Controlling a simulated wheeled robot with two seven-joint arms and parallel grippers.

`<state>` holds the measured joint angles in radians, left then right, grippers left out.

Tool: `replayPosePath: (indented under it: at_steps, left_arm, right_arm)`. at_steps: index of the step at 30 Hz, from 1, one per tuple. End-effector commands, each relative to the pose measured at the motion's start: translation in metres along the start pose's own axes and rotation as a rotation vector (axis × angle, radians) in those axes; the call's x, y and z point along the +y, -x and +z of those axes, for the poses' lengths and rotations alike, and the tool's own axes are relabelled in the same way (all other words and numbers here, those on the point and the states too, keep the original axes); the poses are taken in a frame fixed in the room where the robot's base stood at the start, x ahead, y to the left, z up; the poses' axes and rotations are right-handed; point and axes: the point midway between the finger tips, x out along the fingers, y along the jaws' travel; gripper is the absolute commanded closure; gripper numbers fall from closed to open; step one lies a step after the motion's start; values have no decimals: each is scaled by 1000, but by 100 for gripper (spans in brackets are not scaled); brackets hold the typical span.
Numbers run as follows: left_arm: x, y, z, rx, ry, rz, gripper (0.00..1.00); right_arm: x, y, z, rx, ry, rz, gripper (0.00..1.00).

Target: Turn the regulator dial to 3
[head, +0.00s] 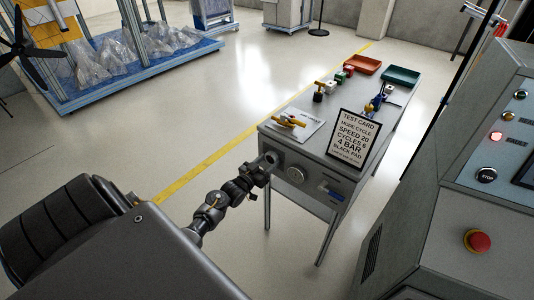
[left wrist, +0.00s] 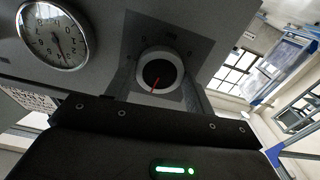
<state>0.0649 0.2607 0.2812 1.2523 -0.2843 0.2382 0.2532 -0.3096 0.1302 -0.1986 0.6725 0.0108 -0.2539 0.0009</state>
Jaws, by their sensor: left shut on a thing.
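The regulator dial (left wrist: 160,72) is a round black knob face with a pale ring and a red pointer line, on the grey front panel of the table. In the left wrist view the pointer slants down and slightly left. My left gripper (head: 269,159) reaches the left end of the table's front panel in the head view and is shut on the dial. The gripper mostly hides the dial there. A round pressure gauge (left wrist: 55,33) with a white face sits beside the dial; it also shows in the head view (head: 295,174). My right gripper is not in view.
A test card (head: 356,138) reading "4 BAR" stands at the table's front edge. A blue-handled valve (head: 330,192) is right of the gauge. Small blocks, an orange tray (head: 362,65) and a teal tray (head: 401,76) are on the table (head: 335,100). A control cabinet (head: 470,190) stands close at right.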

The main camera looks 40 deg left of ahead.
Motion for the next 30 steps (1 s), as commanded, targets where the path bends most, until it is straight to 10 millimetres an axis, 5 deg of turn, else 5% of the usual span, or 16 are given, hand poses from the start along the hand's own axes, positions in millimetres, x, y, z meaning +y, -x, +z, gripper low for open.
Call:
replayPosePath:
  at_steps: [24, 25, 30]
  left_arm:
    - [0, 0, 0, -1, 115, 0, 69]
    - [0, 0, 0, -1, 115, 0, 44]
    - [0, 0, 0, -1, 115, 0, 25]
  right_arm:
    - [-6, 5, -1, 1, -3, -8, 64]
    - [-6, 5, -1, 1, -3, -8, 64]
    - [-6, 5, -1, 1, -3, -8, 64]
